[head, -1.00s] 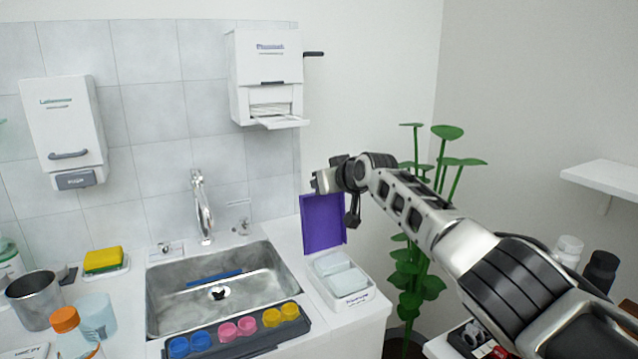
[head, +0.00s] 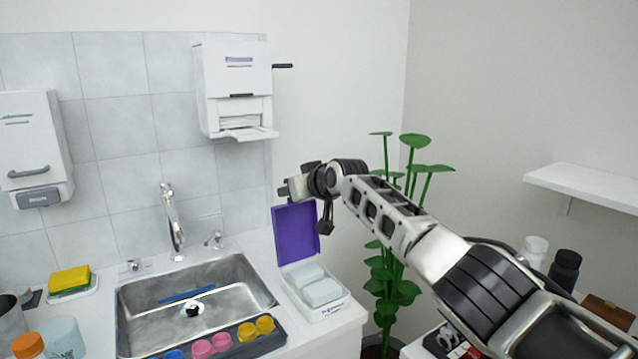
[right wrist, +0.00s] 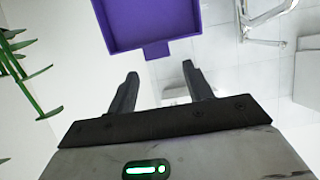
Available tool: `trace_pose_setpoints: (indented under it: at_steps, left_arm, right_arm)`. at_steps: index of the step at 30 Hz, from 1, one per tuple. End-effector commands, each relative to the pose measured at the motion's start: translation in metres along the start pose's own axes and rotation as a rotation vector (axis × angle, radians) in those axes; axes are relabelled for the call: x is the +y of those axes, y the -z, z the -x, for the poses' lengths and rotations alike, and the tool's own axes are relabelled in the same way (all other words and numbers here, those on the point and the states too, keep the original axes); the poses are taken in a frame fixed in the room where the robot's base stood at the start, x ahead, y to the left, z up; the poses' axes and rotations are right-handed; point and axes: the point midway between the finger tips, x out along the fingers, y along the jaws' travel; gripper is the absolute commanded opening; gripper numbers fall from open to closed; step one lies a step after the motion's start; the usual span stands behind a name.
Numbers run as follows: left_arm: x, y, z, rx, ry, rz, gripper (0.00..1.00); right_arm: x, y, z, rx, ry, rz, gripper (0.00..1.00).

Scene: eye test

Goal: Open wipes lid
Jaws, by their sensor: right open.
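The wipes box (head: 335,308) is white and stands on the counter right of the sink. Its purple lid (head: 296,236) is raised, standing nearly upright at the box's back edge. White wipes (head: 314,286) show inside the open box. My right gripper (head: 290,188) is just above the lid's top edge in the head view. In the right wrist view the right gripper (right wrist: 160,72) is open and empty, its two fingers apart. The purple lid (right wrist: 155,22) with its small tab lies beyond the fingertips, apart from them in the picture. My left gripper is not in view.
The metal sink (head: 240,278) with its faucet (head: 172,222) lies left of the box. A tray of coloured cups (head: 222,342) sits at the sink's front. A dispenser (head: 235,90) hangs on the wall above. A green plant (head: 392,290) stands right of the counter.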

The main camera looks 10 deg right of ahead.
Motion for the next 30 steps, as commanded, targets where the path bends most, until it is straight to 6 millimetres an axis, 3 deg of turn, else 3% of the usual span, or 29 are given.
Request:
trace_pose_setpoints:
  at_steps: [14, 30]
  left_arm:
    - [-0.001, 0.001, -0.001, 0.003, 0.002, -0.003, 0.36]
    - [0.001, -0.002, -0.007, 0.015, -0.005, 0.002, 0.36]
  right_arm:
    - [-0.001, -0.004, 0.048, -0.001, 0.000, 0.003, 0.51]
    - [-0.001, -0.001, 0.141, 0.002, -0.001, 0.001, 0.51]
